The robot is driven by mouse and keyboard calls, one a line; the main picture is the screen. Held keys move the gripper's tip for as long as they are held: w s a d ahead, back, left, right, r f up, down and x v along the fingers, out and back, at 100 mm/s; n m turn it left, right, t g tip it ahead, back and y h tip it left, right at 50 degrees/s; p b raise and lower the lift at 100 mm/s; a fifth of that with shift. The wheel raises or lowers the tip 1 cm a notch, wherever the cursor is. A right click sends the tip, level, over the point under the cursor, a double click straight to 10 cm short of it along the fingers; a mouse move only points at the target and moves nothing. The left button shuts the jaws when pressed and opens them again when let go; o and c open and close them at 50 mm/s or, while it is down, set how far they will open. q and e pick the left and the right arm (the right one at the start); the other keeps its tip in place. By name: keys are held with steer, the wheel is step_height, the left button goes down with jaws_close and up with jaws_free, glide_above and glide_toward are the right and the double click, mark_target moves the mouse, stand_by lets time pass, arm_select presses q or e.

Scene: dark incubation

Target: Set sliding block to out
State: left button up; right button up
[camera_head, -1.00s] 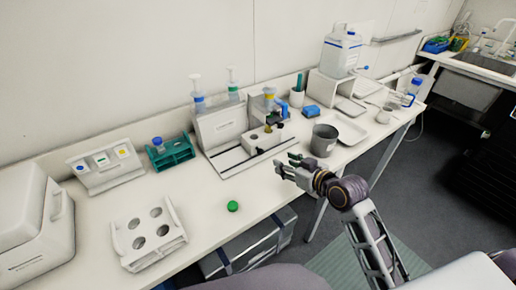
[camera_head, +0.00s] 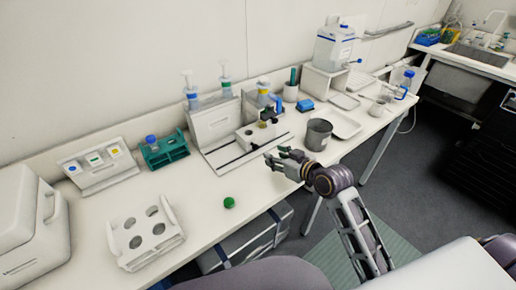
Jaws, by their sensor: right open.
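The sliding block (camera_head: 264,134) is a white block with round wells or caps on top. It sits on a flat base with dark rails (camera_head: 226,158), in front of an upright white panel (camera_head: 213,124). A dark knob or clamp stands at its back. My right gripper (camera_head: 274,158) is open and empty, just in front of the block and the base's right end, over the table's front part. It appears apart from the block. My left gripper is not in view.
A grey beaker (camera_head: 318,135) stands right of my right gripper, close to it. A green cap (camera_head: 229,202) lies near the front edge. A white holed rack (camera_head: 146,236) and green tube rack (camera_head: 163,151) stand left. A tray (camera_head: 342,124) lies behind the beaker.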

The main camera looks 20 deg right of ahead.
mark_target(257, 147)
steer(key=shift+x, duration=5.7)
jaws_close()
